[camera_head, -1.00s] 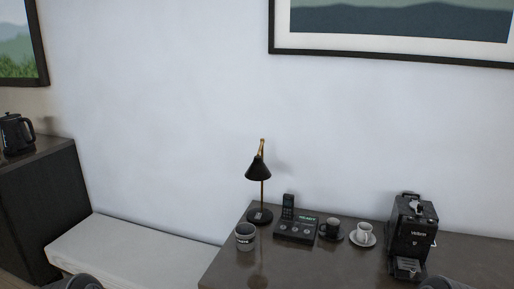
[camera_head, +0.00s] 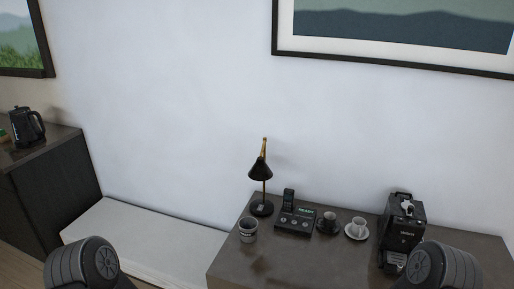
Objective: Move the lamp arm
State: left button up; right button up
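The lamp (camera_head: 261,171) stands at the back left of the dark vanity top. It has a black cone shade, a thin brass stem with a bent arm at the top, and a round black base (camera_head: 261,208). The shade hangs below the top of the arm. Dark rounded parts of my two arms show at the bottom left and bottom right of the head view. Neither gripper is in view, and nothing of mine touches the lamp.
On the vanity top (camera_head: 238,268) are a grey cup (camera_head: 248,229), a black phone (camera_head: 296,218), a dark cup (camera_head: 327,222), a white cup on a saucer (camera_head: 357,228) and a black coffee machine (camera_head: 402,230). A white bench (camera_head: 150,240) stands left. A kettle (camera_head: 27,127) sits on a dark cabinet.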

aim_at(260, 171)
jog(key=i+l, duration=0.2)
jog(key=l, duration=0.2)
jog(key=i+l, duration=0.25)
jog(key=l, duration=0.2)
jog(key=i+l, duration=0.2)
jog(key=l, duration=0.2)
jog(key=u, duration=1)
